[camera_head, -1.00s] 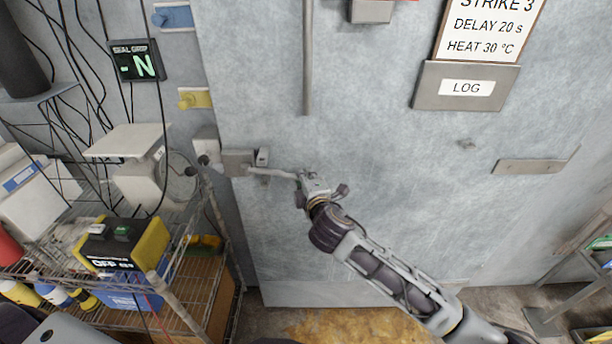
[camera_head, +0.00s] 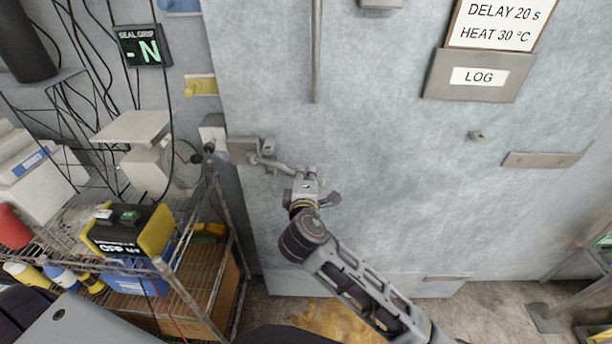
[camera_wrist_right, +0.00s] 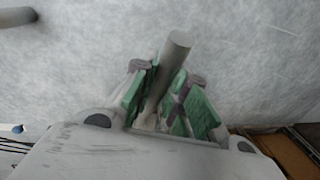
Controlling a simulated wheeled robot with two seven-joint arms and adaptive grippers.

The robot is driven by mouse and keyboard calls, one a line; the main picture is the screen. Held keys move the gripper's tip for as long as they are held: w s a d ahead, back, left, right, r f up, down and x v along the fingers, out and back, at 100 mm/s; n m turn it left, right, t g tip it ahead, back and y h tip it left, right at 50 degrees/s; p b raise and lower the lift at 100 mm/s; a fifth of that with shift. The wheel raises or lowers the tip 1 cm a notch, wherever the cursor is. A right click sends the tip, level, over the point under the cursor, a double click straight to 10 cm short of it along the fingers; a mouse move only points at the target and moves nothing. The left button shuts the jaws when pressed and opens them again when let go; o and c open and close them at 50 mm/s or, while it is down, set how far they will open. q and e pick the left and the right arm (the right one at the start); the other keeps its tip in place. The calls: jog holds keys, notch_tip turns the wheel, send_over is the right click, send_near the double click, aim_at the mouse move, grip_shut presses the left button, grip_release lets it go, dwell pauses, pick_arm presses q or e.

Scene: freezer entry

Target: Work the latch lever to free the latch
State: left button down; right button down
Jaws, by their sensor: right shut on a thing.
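The latch (camera_head: 243,150) is a grey metal block at the left edge of the pale freezer door (camera_head: 400,160). Its latch lever (camera_head: 275,164) runs from the block to the right, sloping slightly down. My right gripper (camera_head: 308,174) is at the lever's free end, shut on it. In the right wrist view the grey round lever (camera_wrist_right: 174,62) stands between the green finger pads (camera_wrist_right: 165,100). The gripper hides the lever's end in the head view. My left gripper is not in view.
A wire shelf (camera_head: 215,270) with a yellow-and-black box (camera_head: 128,240) and bottles stands left of the door. A seal grip display (camera_head: 143,46) hangs on the wall. A vertical bar (camera_head: 316,60) is on the door above the gripper. A rack (camera_head: 575,285) stands at right.

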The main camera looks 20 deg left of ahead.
jog(key=shift+f, duration=0.1)
jog(key=c, duration=1.4)
grip_release()
jog(key=v, duration=1.2)
jog(key=shift+a, duration=0.1)
